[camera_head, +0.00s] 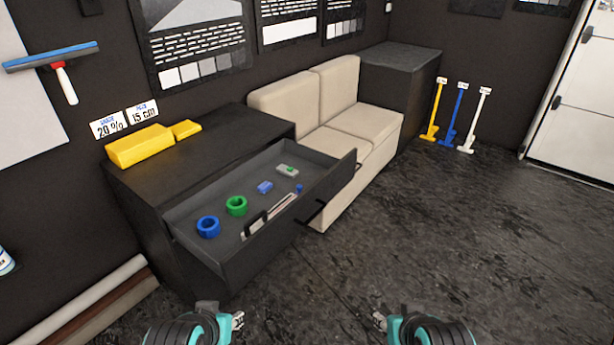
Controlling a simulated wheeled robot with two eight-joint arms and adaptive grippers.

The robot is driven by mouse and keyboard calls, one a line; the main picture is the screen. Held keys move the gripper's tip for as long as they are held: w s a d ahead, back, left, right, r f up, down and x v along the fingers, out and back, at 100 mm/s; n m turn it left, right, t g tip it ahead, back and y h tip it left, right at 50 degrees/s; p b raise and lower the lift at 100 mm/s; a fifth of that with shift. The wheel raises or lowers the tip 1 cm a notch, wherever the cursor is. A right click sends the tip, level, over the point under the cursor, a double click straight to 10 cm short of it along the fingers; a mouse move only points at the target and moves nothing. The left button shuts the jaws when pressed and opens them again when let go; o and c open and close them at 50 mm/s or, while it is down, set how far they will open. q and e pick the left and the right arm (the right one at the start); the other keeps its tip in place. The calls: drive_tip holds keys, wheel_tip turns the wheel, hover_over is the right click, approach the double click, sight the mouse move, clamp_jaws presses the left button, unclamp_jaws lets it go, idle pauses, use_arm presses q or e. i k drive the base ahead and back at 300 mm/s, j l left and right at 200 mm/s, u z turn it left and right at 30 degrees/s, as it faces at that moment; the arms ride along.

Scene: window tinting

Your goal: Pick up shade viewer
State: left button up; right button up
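A dark drawer (211,250) stands open in the black cabinet. In it lie a blue ring (208,227), a green ring (236,206), a small blue block (265,187), a small pale device with a green spot (287,170), and a long pale tool with a black handle (272,214). A tiny blue piece (299,188) lies by the tool. I cannot tell which item is the shade viewer. My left gripper (238,320) and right gripper (379,320) are low at the front, away from the drawer. Their finger opening is not clear; I see nothing held.
Yellow blocks (140,146) and signs sit on the cabinet (225,130). A beige sofa (345,125) adjoins it on the right. Rolls (95,305) lie at the lower left. Yellow, blue and white tools lean at the back wall. The floor (450,240) on the right is clear.

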sight(273, 213)
drive_tip(key=i+u, duration=0.3)
drive_tip(key=i+l+u, duration=0.45)
drive_tip(key=l, duration=0.25)
drive_tip(key=i+l+u, duration=0.2)
drive_tip(key=l, duration=0.2)
drive_tip(key=i+l+u, duration=0.25)
drive_tip(key=l, duration=0.15)
drive_tip(key=k, duration=0.05)
